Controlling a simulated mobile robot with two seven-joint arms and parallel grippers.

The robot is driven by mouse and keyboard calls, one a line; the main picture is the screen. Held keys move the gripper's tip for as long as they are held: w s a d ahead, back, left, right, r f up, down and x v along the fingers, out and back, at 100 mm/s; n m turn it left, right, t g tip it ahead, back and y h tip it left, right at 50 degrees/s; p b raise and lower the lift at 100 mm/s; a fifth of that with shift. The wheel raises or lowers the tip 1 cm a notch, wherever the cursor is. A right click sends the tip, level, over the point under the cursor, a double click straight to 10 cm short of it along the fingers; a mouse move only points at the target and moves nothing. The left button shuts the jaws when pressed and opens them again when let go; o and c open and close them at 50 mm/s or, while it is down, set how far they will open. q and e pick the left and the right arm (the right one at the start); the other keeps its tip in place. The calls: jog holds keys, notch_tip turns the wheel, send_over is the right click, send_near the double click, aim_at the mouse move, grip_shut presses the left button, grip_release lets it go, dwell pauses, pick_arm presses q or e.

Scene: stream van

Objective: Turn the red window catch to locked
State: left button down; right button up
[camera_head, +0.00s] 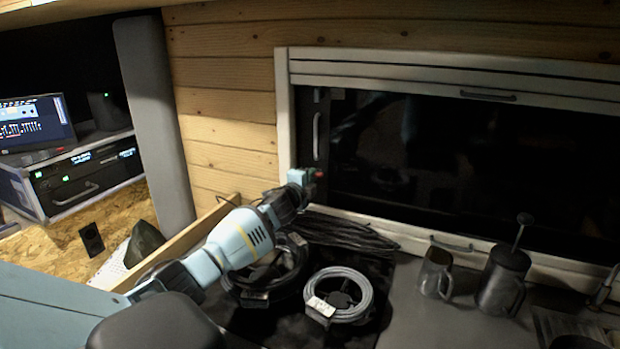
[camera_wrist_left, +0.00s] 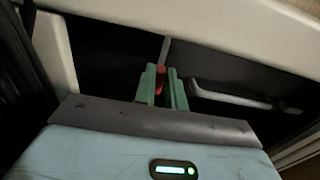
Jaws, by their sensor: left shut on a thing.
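The red window catch (camera_wrist_left: 160,76) shows in the left wrist view between the two green fingers of my left gripper (camera_wrist_left: 162,88). The fingers are shut on it. In the head view, my left gripper (camera_head: 309,177) is at the lower left part of the dark window (camera_head: 450,160), and a bit of the red catch (camera_head: 319,174) shows at its tip. Most of the catch is hidden by the fingers, so I cannot tell its exact angle. My right gripper is not in view.
A vertical handle (camera_head: 316,136) is on the window's left side, above my gripper. Below lie coiled cables (camera_head: 352,296). A mug (camera_head: 436,272) and a dark pot with a plunger (camera_head: 502,281) stand on the counter at right. A grey panel (camera_head: 152,120) stands at left.

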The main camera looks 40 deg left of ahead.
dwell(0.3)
pick_arm(q)
jog(key=c, duration=1.5)
grip_release()
jog(key=shift+o, duration=0.2)
jog(key=shift+s, duration=0.15)
jog(key=shift+s+d+f, duration=0.15)
jog(key=shift+s+d, duration=0.05)
jog(key=shift+s, duration=0.35)
jog(key=shift+v, duration=3.2)
